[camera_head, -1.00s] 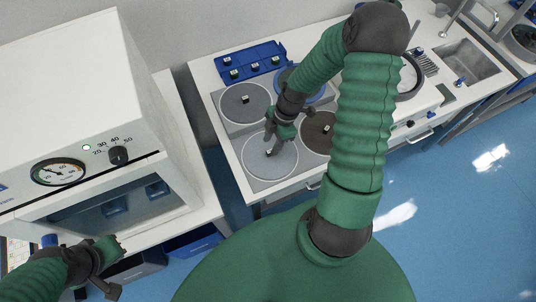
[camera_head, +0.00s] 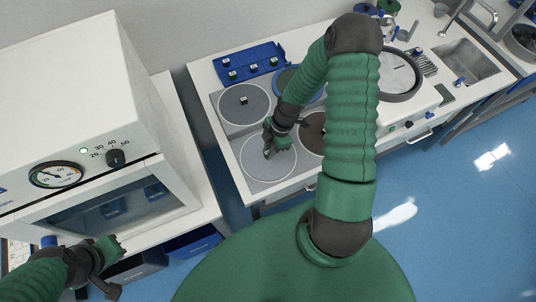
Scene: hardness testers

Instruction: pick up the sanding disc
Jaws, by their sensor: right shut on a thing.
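Several round discs lie in a grey rack on the white counter. The light grey disc (camera_head: 262,171) at the front left lies flat inside a pale ring. My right gripper (camera_head: 268,153) is over its middle and shut on its small knob, which the fingers hide. A blue-rimmed disc (camera_head: 286,78) and a brown disc (camera_head: 309,140) are to the right, both partly hidden by my arm. My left gripper (camera_head: 116,268) is at the lower left, away from the discs; its fingers look spread and empty.
A white oven (camera_head: 70,90) with a gauge and a dial stands on the left. A blue tray (camera_head: 248,61) with several small pieces is behind the discs. A round polishing machine (camera_head: 391,75) and a sink (camera_head: 468,62) are to the right.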

